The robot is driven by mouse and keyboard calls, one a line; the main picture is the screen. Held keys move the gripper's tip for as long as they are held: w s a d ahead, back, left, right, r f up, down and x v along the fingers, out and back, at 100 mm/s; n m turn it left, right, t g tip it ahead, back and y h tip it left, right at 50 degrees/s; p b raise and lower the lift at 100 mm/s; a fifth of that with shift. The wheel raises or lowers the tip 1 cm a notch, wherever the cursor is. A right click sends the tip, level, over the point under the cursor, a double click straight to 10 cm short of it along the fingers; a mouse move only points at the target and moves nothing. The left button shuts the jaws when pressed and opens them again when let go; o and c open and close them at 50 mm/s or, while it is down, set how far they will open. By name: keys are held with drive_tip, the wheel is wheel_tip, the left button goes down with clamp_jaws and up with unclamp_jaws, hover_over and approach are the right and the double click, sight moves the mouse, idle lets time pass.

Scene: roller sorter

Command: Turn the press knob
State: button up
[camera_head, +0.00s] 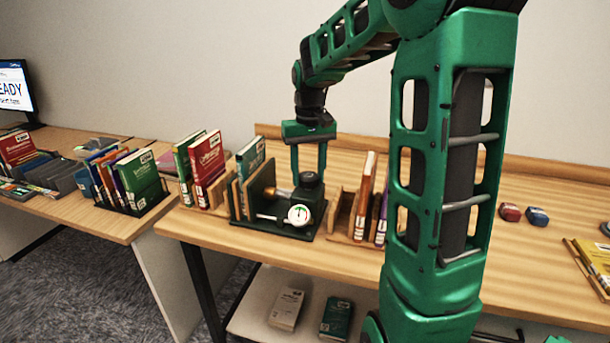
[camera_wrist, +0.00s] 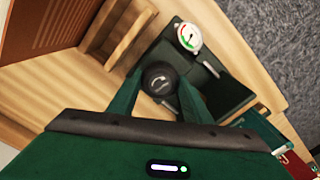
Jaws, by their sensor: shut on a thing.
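The press (camera_head: 272,220) is a dark green device on the table, with a round white dial gauge (camera_head: 298,215) at its front. The gauge also shows in the wrist view (camera_wrist: 189,37). The black round press knob (camera_wrist: 159,78) sits on top of the press, with a white curved arrow on its face. In the head view the knob (camera_head: 308,178) is low between my fingers. My gripper (camera_head: 309,172) points straight down over the press. In the wrist view its two green fingers (camera_wrist: 160,88) are shut on the knob, one on each side.
Books in wooden holders stand close to the press on both sides, with a red book (camera_head: 207,158) at left and an orange book (camera_head: 365,195) at right. Two small blocks (camera_head: 523,213) lie farther right. A monitor (camera_head: 16,88) stands at far left.

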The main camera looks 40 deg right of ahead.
sight(308, 175)
drive_tip(key=o, duration=1.1)
drive_tip(key=shift+c, duration=0.2)
wheel_tip(308, 175, up, 11)
drive_tip(key=shift+f, duration=0.15)
drive_tip(key=shift+a, duration=0.1)
drive_tip(key=s+a+f+n+t, duration=0.4)
drive_tip(key=s+a+f, duration=0.7)
drive_tip(key=a+f, duration=0.15)
drive_tip(key=s+d+f+m+g, duration=0.1)
drive_tip(key=s+d+m+g, duration=0.1)
drive_tip(key=s+d, duration=0.3)
drive_tip(key=s+d+m+g, duration=0.2)
drive_tip(key=s+d+m, duration=0.2)
drive_tip(key=s, duration=0.8)
drive_tip(key=shift+s+d+f+m, duration=0.15)
drive_tip(key=shift+d+f+m, duration=0.2)
drive_tip(key=shift+d, duration=0.2)
